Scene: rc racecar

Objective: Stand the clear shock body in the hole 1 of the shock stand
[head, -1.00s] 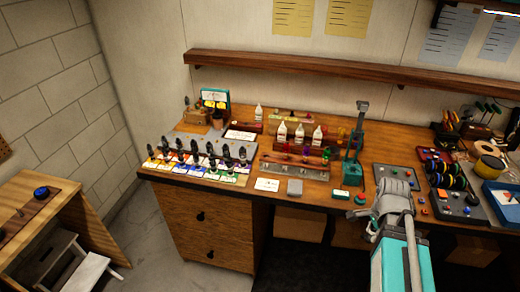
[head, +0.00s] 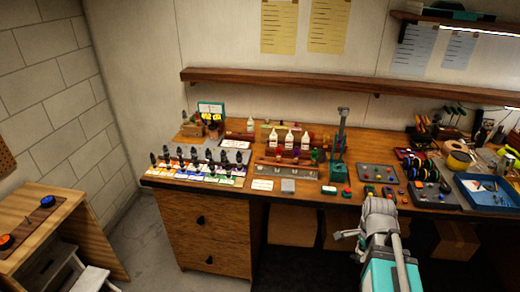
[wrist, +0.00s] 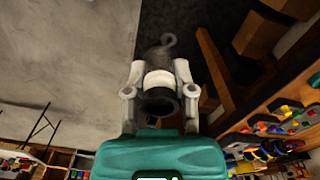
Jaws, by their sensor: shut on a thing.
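My gripper (wrist: 157,76) is shut on a dark grey cylinder with a pale band and a ring at its far end, which looks like the shock body (wrist: 163,57). Its open round end faces the wrist camera. Whether it is clear cannot be told. A low wooden rail (head: 268,168) on the bench may be the shock stand. Its holes and their numbers cannot be read from here.
Several dark upright parts stand on coloured cards at the bench's left (head: 195,165). A grey pad (head: 380,173), tape and a blue tray (head: 490,189) are at the right. Floor before the drawers is open.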

